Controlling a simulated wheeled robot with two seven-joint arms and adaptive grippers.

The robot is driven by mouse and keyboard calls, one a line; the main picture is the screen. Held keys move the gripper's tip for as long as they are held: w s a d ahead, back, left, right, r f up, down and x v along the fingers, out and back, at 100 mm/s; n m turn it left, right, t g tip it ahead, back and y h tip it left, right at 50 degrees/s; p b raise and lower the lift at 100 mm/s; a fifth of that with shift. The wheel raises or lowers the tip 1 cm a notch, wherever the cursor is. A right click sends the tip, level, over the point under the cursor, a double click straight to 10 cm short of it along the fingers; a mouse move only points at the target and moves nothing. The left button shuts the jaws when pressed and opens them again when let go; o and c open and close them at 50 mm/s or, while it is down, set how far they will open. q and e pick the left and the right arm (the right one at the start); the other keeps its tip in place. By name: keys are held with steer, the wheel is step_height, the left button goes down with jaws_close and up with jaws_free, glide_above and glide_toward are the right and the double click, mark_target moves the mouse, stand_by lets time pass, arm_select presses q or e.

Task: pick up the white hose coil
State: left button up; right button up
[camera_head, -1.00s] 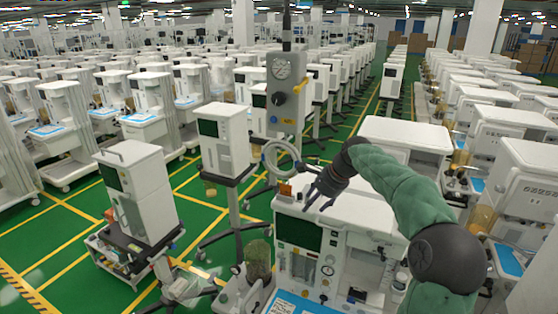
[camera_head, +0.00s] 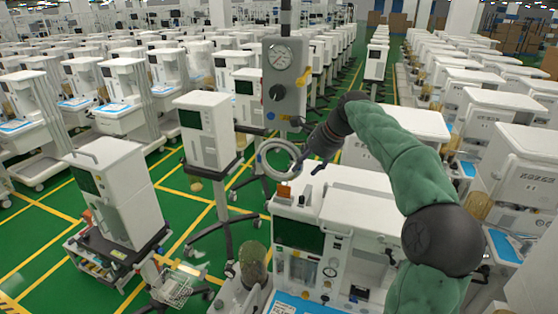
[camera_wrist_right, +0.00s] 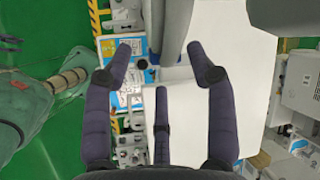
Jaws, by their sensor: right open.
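The white hose coil (camera_head: 262,167) is a pale ring hanging upright in front of the grey gauge panel's pole, above the white anaesthesia machine (camera_head: 352,205). My right gripper (camera_head: 304,165) is at the coil's right side in the head view, its dark fingers spread close to the ring's right edge. Whether they touch it I cannot tell. In the wrist view the right gripper (camera_wrist_right: 160,52) is open, with a pale grey tubular shape between its fingers; I cannot tell whether that is the coil. My left gripper is not in view.
The grey gauge panel (camera_head: 284,80) stands just behind and above the coil. A monitor cart (camera_head: 208,132) and another white cart (camera_head: 118,195) stand to the left. Rows of machines fill the right and back. Green floor is clear between the carts.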

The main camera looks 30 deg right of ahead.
mark_target(299, 169)
steer(key=shift+w+a+f+p, duration=0.25)
steer(key=shift+w+f+p, duration=0.05)
steer(key=shift+w+f, duration=0.25)
steer(key=p+x, duration=0.1)
steer(key=x, duration=0.2)
steer(key=shift+a+f, duration=0.1)
steer(key=shift+w+f, duration=0.15)
steer(key=shift+w, duration=0.1)
steer(key=shift+s, duration=0.1)
steer(key=shift+c, duration=0.3)
steer(key=shift+s, duration=0.15)
steer(key=c, duration=0.4)
jaws_close()
